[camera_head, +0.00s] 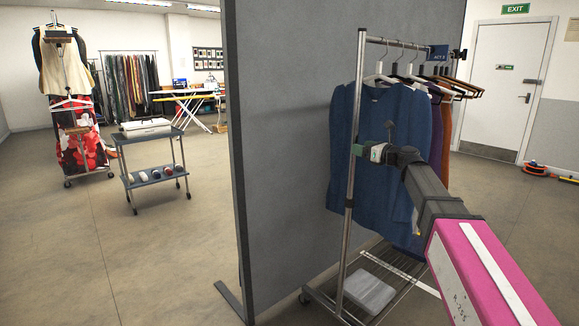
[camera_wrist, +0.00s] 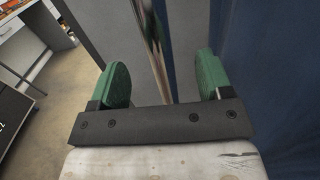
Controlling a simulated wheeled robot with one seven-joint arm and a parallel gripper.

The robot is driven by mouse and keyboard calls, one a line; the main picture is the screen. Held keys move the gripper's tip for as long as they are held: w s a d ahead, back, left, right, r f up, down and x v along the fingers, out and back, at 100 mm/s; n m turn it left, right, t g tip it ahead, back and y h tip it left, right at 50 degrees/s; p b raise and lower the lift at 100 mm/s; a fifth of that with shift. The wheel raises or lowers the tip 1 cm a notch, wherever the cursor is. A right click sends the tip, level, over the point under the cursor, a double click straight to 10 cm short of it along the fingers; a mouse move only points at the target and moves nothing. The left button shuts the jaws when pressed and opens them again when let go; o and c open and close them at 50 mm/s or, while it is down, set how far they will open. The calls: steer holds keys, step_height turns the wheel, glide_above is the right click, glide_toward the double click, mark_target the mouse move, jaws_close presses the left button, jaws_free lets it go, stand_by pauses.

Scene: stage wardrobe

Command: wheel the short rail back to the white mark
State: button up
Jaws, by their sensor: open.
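The short rail (camera_head: 351,185) is a chrome clothes rack on castors, standing to the right of a grey partition. It carries a blue garment (camera_head: 372,140), other clothes and several hangers. A white strip (camera_head: 405,275), which looks like the floor mark, shows through and beside its wire base; where the strip ends is partly hidden. My gripper (camera_head: 358,151) is at the near upright, at mid-height. In the wrist view, my gripper (camera_wrist: 165,80) is open, with the chrome upright (camera_wrist: 154,40) between its green fingers. I cannot tell whether either finger touches it.
The grey partition (camera_head: 290,150) stands close on the left, with a foot (camera_head: 231,304) on the floor. A trolley (camera_head: 150,174) and another rack (camera_head: 75,110) stand further left. Orange cable (camera_head: 535,170) lies by the white door (camera_head: 506,85). Floor at the right is mostly clear.

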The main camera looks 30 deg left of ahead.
steer(key=s+a, duration=0.5)
steer(key=s, duration=0.4)
steer(key=s+a, duration=0.5)
steer(key=s, duration=0.5)
steer(key=s+a, duration=0.6)
steer(key=s, duration=0.3)
steer(key=shift+s, duration=0.4)
stand_by(2.3)
steer(key=shift+w, duration=0.2)
stand_by(0.5)
steer(key=shift+w+d, duration=0.2)
steer(key=shift+w, duration=0.1)
